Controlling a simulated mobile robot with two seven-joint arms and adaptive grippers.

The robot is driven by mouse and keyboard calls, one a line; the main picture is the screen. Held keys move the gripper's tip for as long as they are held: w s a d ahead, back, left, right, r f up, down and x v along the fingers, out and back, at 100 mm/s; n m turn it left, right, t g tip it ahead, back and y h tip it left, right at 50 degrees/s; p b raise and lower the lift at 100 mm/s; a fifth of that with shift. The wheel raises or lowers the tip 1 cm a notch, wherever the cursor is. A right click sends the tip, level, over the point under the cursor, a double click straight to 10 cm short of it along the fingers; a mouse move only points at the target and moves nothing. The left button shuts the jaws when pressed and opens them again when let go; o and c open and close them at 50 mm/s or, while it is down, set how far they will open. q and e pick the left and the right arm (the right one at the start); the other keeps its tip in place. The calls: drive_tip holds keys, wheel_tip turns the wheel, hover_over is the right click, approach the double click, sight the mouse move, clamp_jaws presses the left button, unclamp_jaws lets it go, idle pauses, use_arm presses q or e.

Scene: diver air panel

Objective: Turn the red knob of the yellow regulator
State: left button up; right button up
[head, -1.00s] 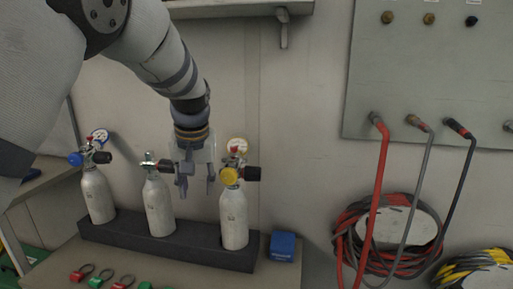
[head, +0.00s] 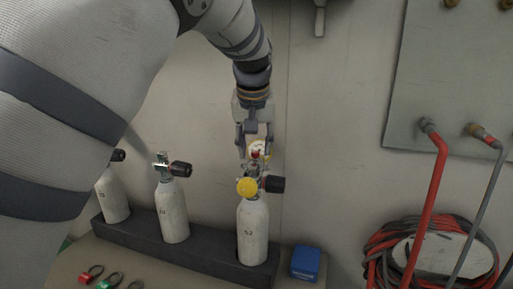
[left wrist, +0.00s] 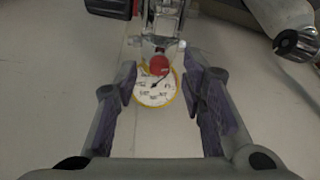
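The yellow regulator (head: 247,187) sits on top of the right cylinder (head: 252,232) in the head view. Its red knob (left wrist: 159,65) shows in the left wrist view, in front of a yellow-rimmed white gauge (left wrist: 153,92). My left gripper (head: 256,152) points down just above the regulator, with the knob low between its fingers. In the left wrist view the fingers (left wrist: 164,85) stand apart on both sides of the knob and gauge, with gaps, touching neither. My right gripper is not in view.
A dark rack (head: 190,247) holds the cylinders; the middle cylinder (head: 172,212) stands to the left with a bare valve. A blue box (head: 305,263) lies right of the rack. Red and grey hoses (head: 432,190) hang from a wall panel further right.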

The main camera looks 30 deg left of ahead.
use_arm(q)
drive_tip(key=shift+w+f, duration=0.1)
drive_tip(key=shift+f, duration=0.35)
clamp_jaws()
